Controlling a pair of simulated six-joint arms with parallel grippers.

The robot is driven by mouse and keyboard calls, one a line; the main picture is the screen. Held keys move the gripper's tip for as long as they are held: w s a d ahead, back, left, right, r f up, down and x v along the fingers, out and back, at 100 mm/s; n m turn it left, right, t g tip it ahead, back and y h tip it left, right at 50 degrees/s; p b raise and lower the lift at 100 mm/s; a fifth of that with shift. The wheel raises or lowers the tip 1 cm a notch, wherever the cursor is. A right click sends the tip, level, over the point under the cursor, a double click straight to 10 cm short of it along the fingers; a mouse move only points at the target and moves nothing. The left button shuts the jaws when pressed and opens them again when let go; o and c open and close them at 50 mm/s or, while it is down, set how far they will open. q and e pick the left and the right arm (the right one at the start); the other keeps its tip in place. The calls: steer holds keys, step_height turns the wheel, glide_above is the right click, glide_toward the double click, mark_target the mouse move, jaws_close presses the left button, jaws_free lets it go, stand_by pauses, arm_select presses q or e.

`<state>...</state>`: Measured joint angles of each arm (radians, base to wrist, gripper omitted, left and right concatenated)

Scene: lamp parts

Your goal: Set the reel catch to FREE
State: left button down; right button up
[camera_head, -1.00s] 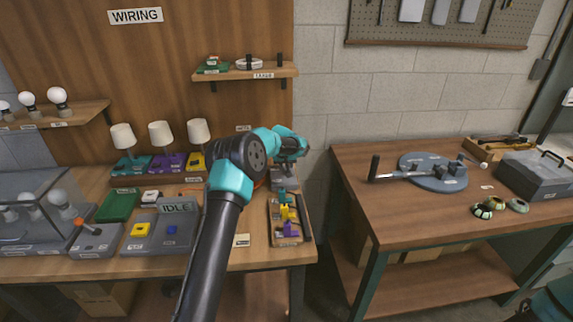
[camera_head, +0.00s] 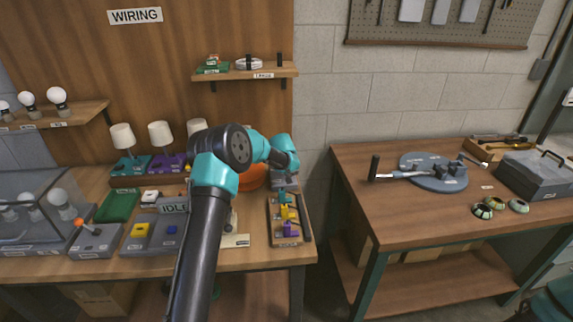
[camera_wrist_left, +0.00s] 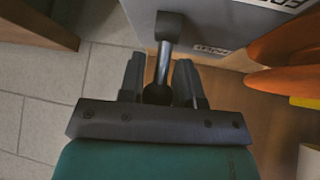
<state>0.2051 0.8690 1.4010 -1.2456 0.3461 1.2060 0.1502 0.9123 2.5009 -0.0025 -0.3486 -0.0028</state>
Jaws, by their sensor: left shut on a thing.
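An orange reel (camera_head: 253,177) sits at the back of the left bench, partly behind my left arm. It also shows at the right edge of the left wrist view (camera_wrist_left: 290,75). A grey housing (camera_wrist_left: 225,22) with partly cropped lettering is beside it. A dark lever with a blocky end (camera_wrist_left: 170,27) stands out from the housing. My left gripper (camera_wrist_left: 160,75) is shut on this lever, with one finger on each side of its rod. In the head view, the left gripper (camera_head: 284,180) is small and the lever is not clear. I cannot read the catch's setting.
A tray of coloured parts (camera_head: 272,238) lies just in front of the housing. A second bench (camera_head: 400,222) stands to the right across a gap.

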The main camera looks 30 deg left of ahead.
arm_select(q)
steer(key=shift+a+r, duration=0.15)
steer(key=c, duration=1)
jaws_free()
steer(key=shift+s, duration=0.15)
steer(key=shift+c, duration=0.2)
steer(key=shift+o, duration=0.9)
steer(key=v, duration=1.7)
steer(key=shift+r, duration=0.1)
